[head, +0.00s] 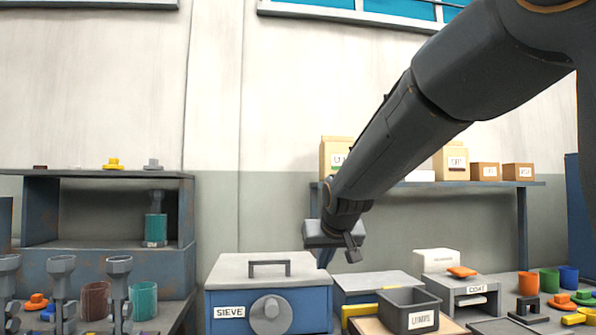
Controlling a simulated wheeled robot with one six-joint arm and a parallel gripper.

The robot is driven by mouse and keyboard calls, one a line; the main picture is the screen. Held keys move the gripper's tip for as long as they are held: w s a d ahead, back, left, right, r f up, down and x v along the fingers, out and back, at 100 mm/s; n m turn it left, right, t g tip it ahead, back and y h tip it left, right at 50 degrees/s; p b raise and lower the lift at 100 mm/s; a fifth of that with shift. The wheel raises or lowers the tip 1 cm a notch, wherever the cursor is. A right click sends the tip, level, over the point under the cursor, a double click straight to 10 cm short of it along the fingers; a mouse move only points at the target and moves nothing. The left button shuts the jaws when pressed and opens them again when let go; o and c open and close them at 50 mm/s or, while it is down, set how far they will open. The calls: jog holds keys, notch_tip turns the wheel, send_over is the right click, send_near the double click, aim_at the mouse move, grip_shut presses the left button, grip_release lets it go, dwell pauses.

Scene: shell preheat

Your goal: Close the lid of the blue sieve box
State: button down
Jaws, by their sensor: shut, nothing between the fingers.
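The blue sieve box (232,310) stands at the front centre, with a white SIEVE label and a round grey knob on its front. Its grey lid (225,268), with a dark bar handle (268,265) on top, lies flat across the box top; I see no gap at the front edge. My gripper (340,254) is shut and empty. In the picture it is just right of the lid's back right corner, pointing down. Whether it touches the lid cannot be told. The back of the box and any hinge are hidden.
Right of the box are a grey LUMPS bin (408,318), a COAT box (470,287) and several coloured cups and pieces. A shelf (440,184) with cartons is behind my arm. A blue-grey cabinet (110,268) with several funnels in front stands left.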

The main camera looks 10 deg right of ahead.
jog(key=shift+s+f, duration=0.1)
jog(key=shift+f, duration=0.5)
jog(key=shift+r, duration=0.1)
notch_tip(320, 180, up, 4)
jog(key=p, duration=0.4)
jog(key=s+f+b, duration=0.2)
jog(key=s+f, duration=0.2)
jog(key=s, duration=0.5)
jog(key=s+f+g+p, duration=0.3)
jog(key=s+f, duration=0.2)
jog(key=s, duration=0.4)
jog(key=s+d+f+g+p, duration=0.1)
jog(key=s+f+g+p, duration=0.2)
jog(key=s+f, duration=0.3)
jog(key=s+f+g+p, duration=0.3)
jog(key=s+f, duration=0.3)
jog(key=s, duration=0.6)
jog(key=shift+s+d+g+p, duration=0.3)
jog(key=shift+s+d+p, duration=0.1)
jog(key=shift+f, duration=0.1)
